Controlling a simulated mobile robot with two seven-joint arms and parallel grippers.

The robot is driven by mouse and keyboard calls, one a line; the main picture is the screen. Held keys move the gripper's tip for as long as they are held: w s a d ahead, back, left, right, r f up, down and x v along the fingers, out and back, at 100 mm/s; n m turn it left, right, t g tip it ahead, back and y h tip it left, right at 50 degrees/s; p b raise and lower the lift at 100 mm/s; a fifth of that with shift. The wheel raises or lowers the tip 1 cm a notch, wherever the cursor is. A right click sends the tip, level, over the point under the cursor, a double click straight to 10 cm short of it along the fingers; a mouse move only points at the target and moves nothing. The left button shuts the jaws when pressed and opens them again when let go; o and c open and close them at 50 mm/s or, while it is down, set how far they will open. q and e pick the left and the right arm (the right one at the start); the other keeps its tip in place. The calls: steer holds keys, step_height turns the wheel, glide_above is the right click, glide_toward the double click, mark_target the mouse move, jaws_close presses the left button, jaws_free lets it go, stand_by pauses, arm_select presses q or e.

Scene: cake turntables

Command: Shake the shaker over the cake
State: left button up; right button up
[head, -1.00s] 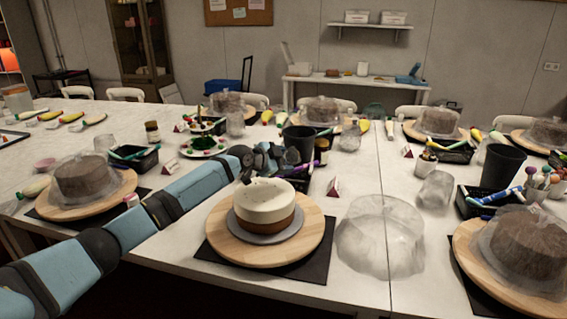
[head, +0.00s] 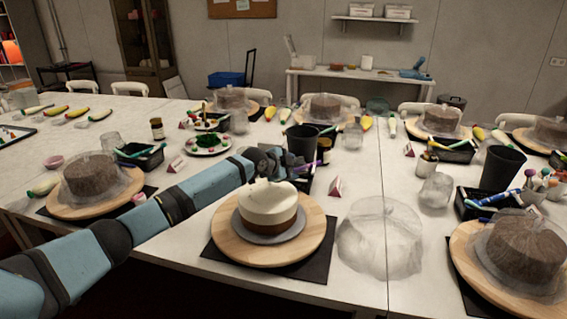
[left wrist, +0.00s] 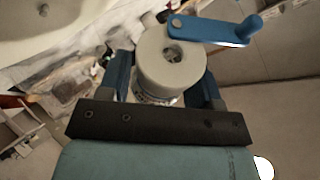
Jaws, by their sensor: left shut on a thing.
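The cake (head: 268,210), with a white top and brown lower layer, sits on a grey disc on a round wooden turntable (head: 228,238). My left gripper (head: 275,165) is just behind and above the cake. In the left wrist view, my blue fingers (left wrist: 162,80) are shut on the shaker (left wrist: 170,58), which has a pale round top with a hole and a blue crank arm. In the head view the shaker is mostly hidden by the gripper and hard to make out. A white irregular patch shows at the cake's back edge. My right gripper is out of view.
A black cup (head: 302,141) stands behind my gripper. A clear crumpled cover (head: 380,240) lies right of the turntable. A small red-and-white card (head: 336,187) stands nearby. Other turntables with covered brown cakes (head: 525,245) (head: 92,176) stand to either side.

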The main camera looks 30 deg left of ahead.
arm_select(q)
steer(key=shift+d+p, duration=0.5)
steer(key=shift+d, duration=0.85)
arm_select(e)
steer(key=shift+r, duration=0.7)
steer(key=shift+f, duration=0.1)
arm_select(q)
steer(key=shift+a+r+t+h+b, duration=0.1)
steer(key=shift+t+h+b, duration=0.2)
steer(key=shift+b, duration=0.25)
steer(key=shift+r, duration=0.1)
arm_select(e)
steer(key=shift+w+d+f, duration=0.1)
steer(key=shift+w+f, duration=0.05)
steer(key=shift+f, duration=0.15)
